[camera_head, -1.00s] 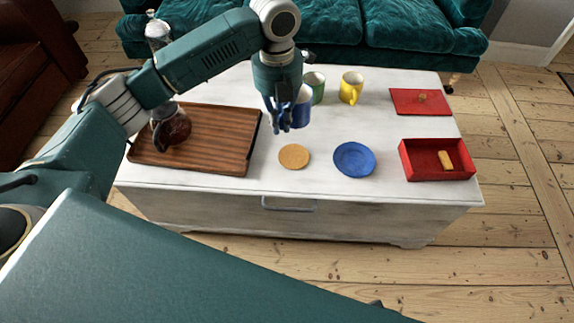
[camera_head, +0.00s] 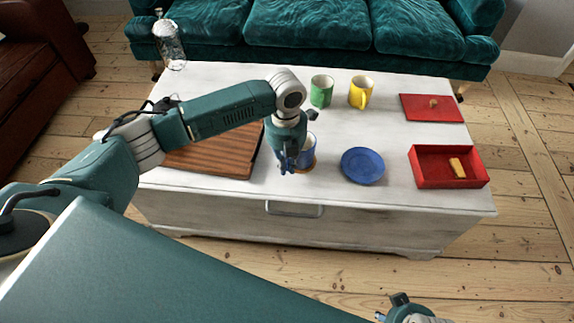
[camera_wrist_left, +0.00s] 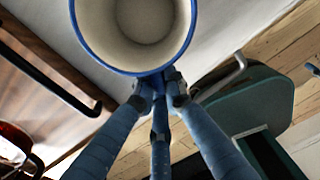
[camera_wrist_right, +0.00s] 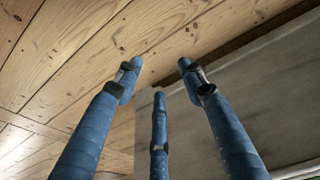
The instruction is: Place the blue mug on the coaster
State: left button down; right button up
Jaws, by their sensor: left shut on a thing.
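The blue mug (camera_head: 308,146) is at the front middle of the white chest, upright, with my left gripper (camera_head: 288,165) shut on its near left side. In the left wrist view the mug (camera_wrist_left: 140,30) shows from above, empty with a cream inside and blue rim, and the fingers (camera_wrist_left: 160,90) are closed at its rim. The tan round coaster (camera_head: 298,185) shows as a strip under and around the mug. Whether the mug touches it, I cannot tell. My right gripper (camera_wrist_right: 155,75) is open and empty near the floor and the chest's side; part of it shows at the bottom of the head view.
A blue saucer (camera_head: 363,166) lies just right of the mug. A wooden tray (camera_head: 215,158) is to the left. Green (camera_head: 321,91) and yellow (camera_head: 361,92) mugs stand behind. A red box (camera_head: 425,170) holding a tan block (camera_head: 457,167) and a red lid (camera_head: 432,108) are at the right.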

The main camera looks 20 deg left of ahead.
pick_arm(q)
jog(key=c, duration=1.8)
grip_release()
pick_arm(e)
jog(key=shift+f, duration=0.1)
pick_arm(q)
notch_tip(320, 180, up, 12)
jog(key=p, duration=0.2)
jog(key=shift+a+r+p, duration=0.1)
jog(key=shift+p, duration=0.2)
pick_arm(e)
jog(key=s+f, duration=0.3)
jog(key=f, duration=0.5)
jog(key=shift+d, duration=0.2)
jog(key=shift+f, duration=0.1)
